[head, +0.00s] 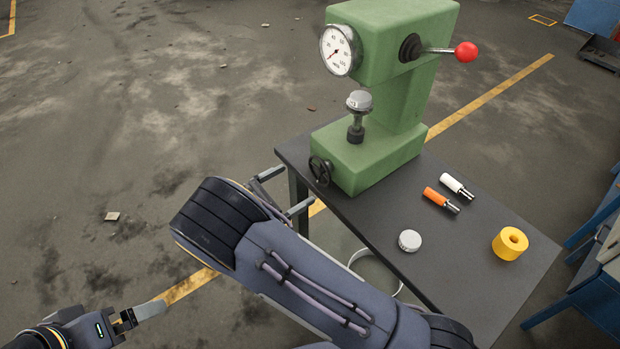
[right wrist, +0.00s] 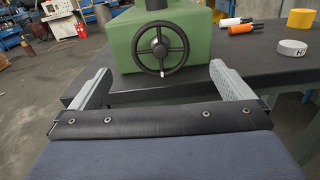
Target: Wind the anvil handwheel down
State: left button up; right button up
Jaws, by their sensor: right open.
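The black anvil handwheel (head: 320,171) sits on the front of the green hardness tester (head: 383,158). In the right wrist view the handwheel (right wrist: 160,48) shows face-on, centred between my fingers, with a small pale knob at its lower rim. My right gripper (head: 283,192) is open, just short of the wheel and apart from it; its fingers also show in the right wrist view (right wrist: 157,88) on either side. A round grey piece (head: 359,101) tops the anvil post under the tester's head. My left gripper (head: 140,313) is at the lower left, far from the wheel; its jaw state is unclear.
The tester stands on a dark table (head: 450,263). On it are a grey disc (head: 410,241), an orange-handled piece (head: 436,197), a white-handled piece (head: 453,185) and a yellow ring (head: 510,243). A red-knobbed lever (head: 465,52) sticks out right. Floor at left is mostly clear.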

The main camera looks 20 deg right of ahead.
aim_at(319, 171)
jog(key=d+m, duration=0.1)
jog(key=d, duration=0.1)
jog(key=w+d+m+p, duration=0.1)
jog(key=d, duration=0.2)
jog(key=w+d, duration=0.1)
jog(key=d, duration=0.1)
jog(key=shift+w+d+m+p, duration=0.2)
jog(key=shift+w+m+p, duration=0.1)
jog(key=shift+m, duration=0.1)
jog(key=shift+c, duration=0.3)
jog(key=c, duration=0.9)
